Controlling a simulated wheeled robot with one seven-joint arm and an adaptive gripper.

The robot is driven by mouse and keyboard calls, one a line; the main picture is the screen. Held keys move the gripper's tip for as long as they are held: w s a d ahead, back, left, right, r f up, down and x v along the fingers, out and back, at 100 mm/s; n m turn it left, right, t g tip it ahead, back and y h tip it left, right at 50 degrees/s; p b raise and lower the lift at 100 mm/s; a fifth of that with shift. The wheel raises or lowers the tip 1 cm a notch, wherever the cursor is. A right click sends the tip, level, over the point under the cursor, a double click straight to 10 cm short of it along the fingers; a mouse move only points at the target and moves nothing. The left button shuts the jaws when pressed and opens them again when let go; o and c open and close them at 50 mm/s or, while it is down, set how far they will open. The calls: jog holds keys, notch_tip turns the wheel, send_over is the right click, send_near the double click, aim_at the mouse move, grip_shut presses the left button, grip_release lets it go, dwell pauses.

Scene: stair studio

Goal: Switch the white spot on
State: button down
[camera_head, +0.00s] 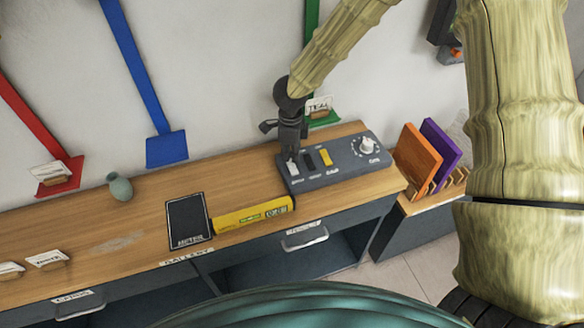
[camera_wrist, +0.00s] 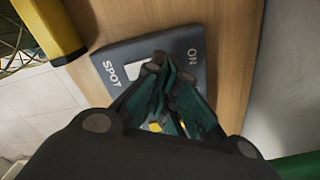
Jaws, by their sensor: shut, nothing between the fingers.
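A dark grey control panel (camera_head: 340,172) lies on the wooden worktop, with a white switch (camera_head: 293,168) at its left end. A black switch (camera_head: 309,160), a yellow switch (camera_head: 326,157) and a round white knob (camera_head: 367,146) follow to the right. My gripper (camera_head: 291,154) is shut and empty, pointing down at the white switch. In the wrist view the fingertips (camera_wrist: 160,62) are close beside the white switch (camera_wrist: 138,68), between the words SPOT and ON. The fingers partly cover it. I cannot tell whether they touch it or which way it is set.
A yellow box (camera_head: 252,215) lies left of the panel, near the worktop's (camera_head: 130,225) front edge. A black mat (camera_head: 187,218) and a small green vase (camera_head: 120,187) are farther left. An orange board (camera_head: 418,158) and a purple board (camera_head: 440,151) stand in a rack at right.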

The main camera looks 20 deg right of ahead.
aim_at(291, 163)
jog(key=shift+f, duration=0.7)
dwell(0.5)
jog(key=shift+r, duration=0.2)
jog(key=shift+r+p, duration=3.25)
jog(key=shift+r, duration=0.15)
jog(key=shift+f, duration=0.1)
